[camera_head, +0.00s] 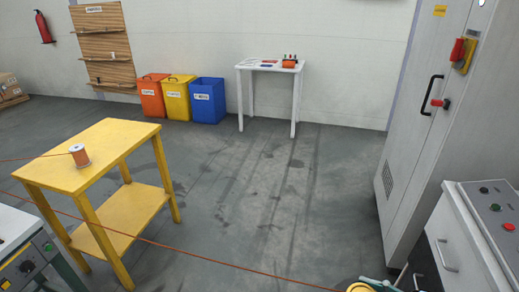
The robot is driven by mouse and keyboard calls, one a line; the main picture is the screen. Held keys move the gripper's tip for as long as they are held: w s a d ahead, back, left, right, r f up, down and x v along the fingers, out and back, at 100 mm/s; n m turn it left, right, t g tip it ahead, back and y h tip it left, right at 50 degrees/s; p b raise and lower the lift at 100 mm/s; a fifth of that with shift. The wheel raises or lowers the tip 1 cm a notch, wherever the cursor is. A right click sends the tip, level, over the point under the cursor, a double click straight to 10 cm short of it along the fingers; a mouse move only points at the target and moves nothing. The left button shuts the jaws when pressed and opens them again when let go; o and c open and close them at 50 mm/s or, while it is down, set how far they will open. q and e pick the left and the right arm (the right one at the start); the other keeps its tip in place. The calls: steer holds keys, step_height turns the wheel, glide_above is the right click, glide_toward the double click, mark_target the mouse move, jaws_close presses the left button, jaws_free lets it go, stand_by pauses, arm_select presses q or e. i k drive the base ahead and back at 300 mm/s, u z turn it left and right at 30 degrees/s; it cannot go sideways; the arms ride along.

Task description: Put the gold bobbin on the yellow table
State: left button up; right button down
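The yellow table (100,147) stands at the left, with a lower shelf. A small bobbin (79,156) with copper-orange winding and pale flanges stands upright on its top, near the left side. I cannot tell whether this is the gold bobbin. A round yellow thing (360,287) is cut off at the bottom edge, right of the middle; what it is cannot be made out. Neither of my grippers can be made out in this view.
A thin orange wire (190,252) crosses the foreground. Control panels stand at the lower left (28,262) and right (497,215). A tall grey cabinet (425,130) is at the right. Bins (207,105) and a white table (270,66) stand at the back. The middle floor is clear.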

mark_target(120, 138)
steer(key=u, duration=1.2)
steer(key=i, duration=1.75)
steer(key=u, duration=0.8)
